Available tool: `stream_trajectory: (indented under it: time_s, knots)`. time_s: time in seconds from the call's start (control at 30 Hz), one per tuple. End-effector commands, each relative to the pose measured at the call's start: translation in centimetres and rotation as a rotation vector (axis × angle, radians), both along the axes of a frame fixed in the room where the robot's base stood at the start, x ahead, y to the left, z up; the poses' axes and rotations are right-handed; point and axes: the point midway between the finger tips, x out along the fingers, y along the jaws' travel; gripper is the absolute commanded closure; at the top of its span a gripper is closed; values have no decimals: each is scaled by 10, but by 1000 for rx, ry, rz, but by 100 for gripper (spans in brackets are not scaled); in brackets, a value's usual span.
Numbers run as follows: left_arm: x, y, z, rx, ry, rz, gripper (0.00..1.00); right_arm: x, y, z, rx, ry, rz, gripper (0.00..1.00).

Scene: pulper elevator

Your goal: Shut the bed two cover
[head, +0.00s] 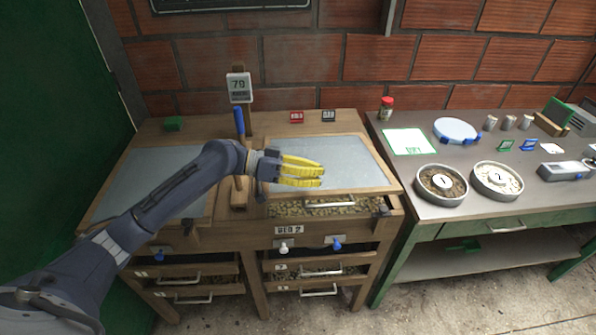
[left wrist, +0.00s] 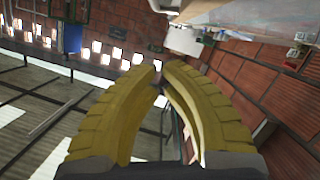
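The bed two cover (head: 345,155) is a grey panel in a wooden frame on the right half of the wooden bench, above the "BED 2" label (head: 289,230). A metal handle (head: 330,203) is at its front edge. Beans (head: 300,209) show in a strip along the front, so the cover does not hide the whole bed. My left gripper (head: 322,174) has yellow fingers and appears over the left part of the cover; its height above it is unclear. In the left wrist view its fingertips (left wrist: 161,70) nearly meet with nothing between them. My right gripper is not in view.
The left bed's grey panel (head: 165,177) lies partly behind my left arm. A post with a display reading 79 (head: 239,88) and a blue handle (head: 239,122) stands between the beds. A grey table (head: 440,212) with numbered bowls (head: 442,182) is at right.

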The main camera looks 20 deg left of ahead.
Motion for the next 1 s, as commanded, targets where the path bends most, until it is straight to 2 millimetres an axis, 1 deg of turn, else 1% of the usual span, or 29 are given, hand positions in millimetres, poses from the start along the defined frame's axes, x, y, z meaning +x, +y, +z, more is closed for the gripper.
stream_trajectory:
  time_s: [0.03, 0.1, 0.13, 0.3, 0.5, 1.0]
  knots:
    - [2, -9, -1, -3, 0, -2, 100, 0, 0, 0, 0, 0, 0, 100]
    - [5, -19, -4, -2, 0, -1, 100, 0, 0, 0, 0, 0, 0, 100]
    - [5, -21, -8, -1, 3, 0, 100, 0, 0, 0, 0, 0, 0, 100]
    - [-3, -22, -27, 0, 4, 0, 100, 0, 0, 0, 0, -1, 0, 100]
    - [-8, -23, -38, 1, 2, 1, 100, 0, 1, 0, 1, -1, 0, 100]
    - [-10, -24, -43, 1, 0, 0, 100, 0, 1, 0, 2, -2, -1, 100]
